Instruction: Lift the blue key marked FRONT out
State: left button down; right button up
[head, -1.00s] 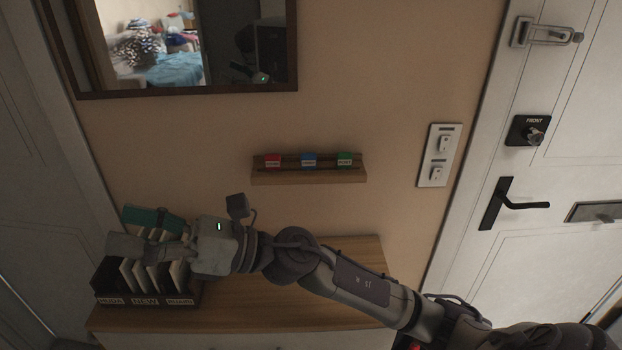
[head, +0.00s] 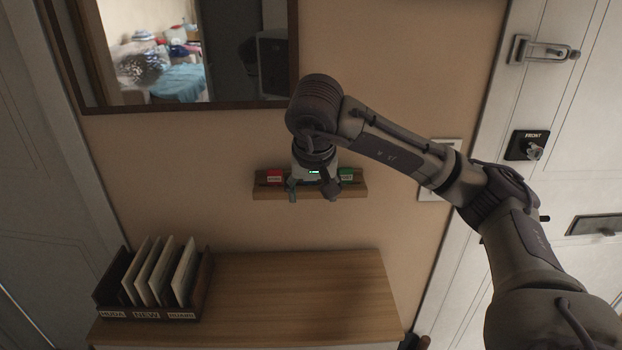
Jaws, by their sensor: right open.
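A small wooden key rack (head: 262,192) is on the wall below the mirror. A red key tag (head: 274,176) sits at its left end and a green key tag (head: 346,175) at its right end. The blue key is hidden behind my right gripper (head: 312,192), which hangs over the middle of the rack. Its fingers point down and are apart, one on each side of the middle slot. Whether they touch the blue key cannot be seen. My left gripper is not in view. A lock marked FRONT (head: 528,146) is on the door at right.
A wooden cabinet top (head: 290,290) lies below the rack, mostly clear. A dark sorter (head: 150,314) with several cream envelopes stands at its left. A framed mirror (head: 180,105) hangs above. My right arm covers much of the light switch plate (head: 427,189).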

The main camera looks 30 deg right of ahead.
jog(key=p, duration=0.5)
send_over(310, 183)
jog(key=shift+s+a+r, duration=0.2)
jog(key=shift+s+a, duration=0.05)
jog(key=shift+s, duration=0.1)
jog(key=p+x, duration=0.1)
jog(key=x, duration=0.1)
jog(key=shift+w+d+f+p, duration=0.2)
jog(key=shift+w+f+p, duration=0.1)
jog(key=shift+p, duration=0.05)
jog(key=shift+d+f, duration=0.1)
jog(key=shift+f, duration=0.3)
jog(key=shift+c, duration=0.4)
jog(key=c, duration=1.1)
jog(key=shift+r+p, duration=0.95)
jog(key=shift+r, duration=0.35)
jog(key=shift+c, duration=0.2)
